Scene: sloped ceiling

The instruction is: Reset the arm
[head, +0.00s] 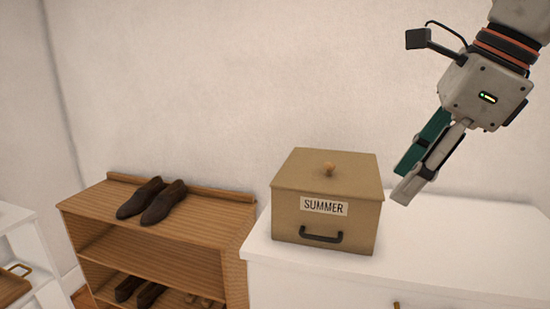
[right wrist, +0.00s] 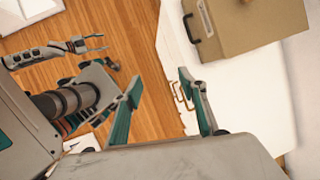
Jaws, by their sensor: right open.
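My right gripper (head: 417,172) is raised at the upper right of the head view, above and to the right of a tan lidded box (head: 325,229). It is open and empty, with its fingers pointing down and left, apart from the box. Its open fingers also show in the right wrist view (right wrist: 163,85), with floor and the white cabinet's edge beyond them. My left arm's gripper (right wrist: 93,43) shows at the upper left of the right wrist view, its fingers spread and nothing between them. It is not in the head view.
The box, labelled SUMMER, stands closed on a white cabinet (head: 470,240). The cabinet top to its right is clear. A wooden shoe rack (head: 200,245) with dark shoes (head: 152,201) on top stands to the left. A white shelf (head: 25,245) is at the far left.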

